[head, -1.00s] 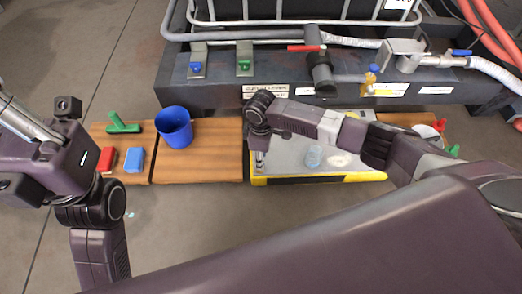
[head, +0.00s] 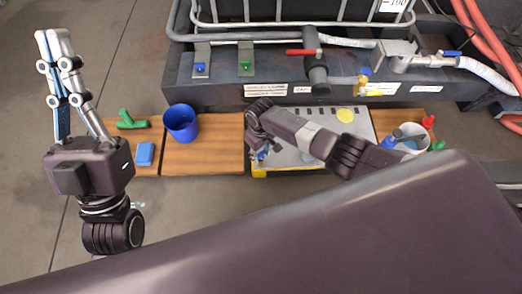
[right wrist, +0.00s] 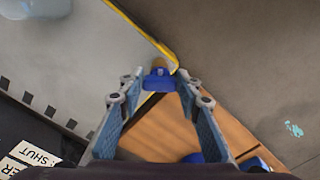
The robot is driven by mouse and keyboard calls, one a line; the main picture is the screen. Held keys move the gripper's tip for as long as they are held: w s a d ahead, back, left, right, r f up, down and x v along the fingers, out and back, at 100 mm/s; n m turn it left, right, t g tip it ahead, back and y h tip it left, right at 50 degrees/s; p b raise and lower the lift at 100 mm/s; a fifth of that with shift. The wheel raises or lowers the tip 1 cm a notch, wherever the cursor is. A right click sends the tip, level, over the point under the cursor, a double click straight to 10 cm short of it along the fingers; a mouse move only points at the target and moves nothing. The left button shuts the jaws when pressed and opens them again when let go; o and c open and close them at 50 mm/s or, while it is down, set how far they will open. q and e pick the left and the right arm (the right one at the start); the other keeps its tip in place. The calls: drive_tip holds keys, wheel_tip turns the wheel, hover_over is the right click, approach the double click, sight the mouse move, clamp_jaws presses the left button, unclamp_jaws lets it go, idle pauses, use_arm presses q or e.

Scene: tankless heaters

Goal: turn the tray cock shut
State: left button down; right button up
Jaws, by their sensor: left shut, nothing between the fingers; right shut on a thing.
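The tray is grey with a yellow edge (head: 288,172); in the right wrist view its corner and surface (right wrist: 100,45) show at upper left. The tray cock's blue handle (right wrist: 158,82) is at that corner, between the fingertips of my right gripper (right wrist: 160,76). A bit of blue also shows under the wrist in the head view (head: 262,155). My right gripper (head: 261,157) is shut on the handle. The cock's body is mostly hidden. My left gripper (head: 54,38) points up at the far left, shut and empty, away from the tray.
Wooden boards (head: 212,150) flank the tray, with a blue cup (head: 181,122), blue block (head: 144,154) and green tool (head: 130,120). A white bucket with tools (head: 410,138) stands right. Behind are a red-handled valve (head: 303,52) and a brass cock (head: 364,80).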

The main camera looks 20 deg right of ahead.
sight(260, 155)
drive_tip(key=shift+a+r+m+p, duration=0.15)
drive_tip(key=shift+m+p, duration=0.55)
drive_tip(key=shift+m, duration=0.5)
drive_tip(key=m+p, duration=0.1)
drive_tip(key=m, duration=0.3)
use_arm(q)
drive_tip(key=w+f+g+y, duration=0.1)
drive_tip(key=w+f+g, duration=0.3)
drive_tip(key=f, duration=0.4)
drive_tip(key=w+f+g+y, duration=0.2)
drive_tip(key=w+f+g, duration=0.2)
drive_tip(key=f, duration=0.3)
drive_tip(key=shift+w+d+f+g+p, duration=0.15)
drive_tip(key=shift+w+f+g+p, duration=0.2)
drive_tip(key=shift+g, duration=0.25)
use_arm(e)
drive_tip(key=shift+m, duration=0.7)
use_arm(q)
drive_tip(key=shift+f, duration=0.1)
use_arm(e)
drive_tip(key=o, duration=1.2)
drive_tip(key=shift+c, duration=0.2)
wheel_tip(260, 155, up, 12)
